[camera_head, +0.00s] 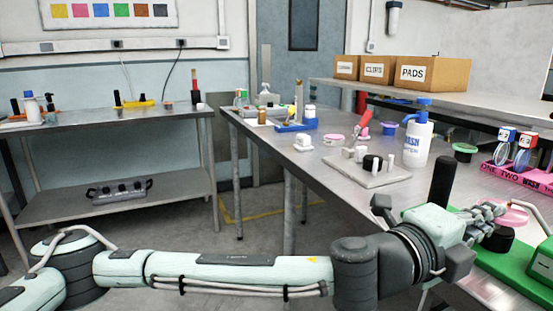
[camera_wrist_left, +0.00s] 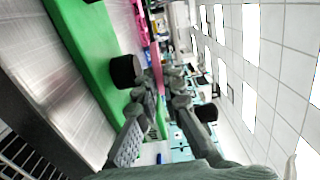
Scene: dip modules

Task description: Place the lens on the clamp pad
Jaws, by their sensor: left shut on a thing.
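My left gripper (camera_head: 497,212) is at the right of the head view, above the green mat. It is shut on a thin pink round piece (camera_head: 515,217), likely the lens, mostly hidden by the fingers. I cannot tell for certain which surface is the clamp pad. My right gripper is not in view.
The green mat (camera_head: 510,272) lies at the table's near right. A pink rack (camera_head: 522,175) marked ONE, TWO, WASH stands behind it. A white and blue bottle (camera_head: 418,135), a grey plate with small blocks (camera_head: 350,172) and a red-handled clamp (camera_head: 360,120) are farther left.

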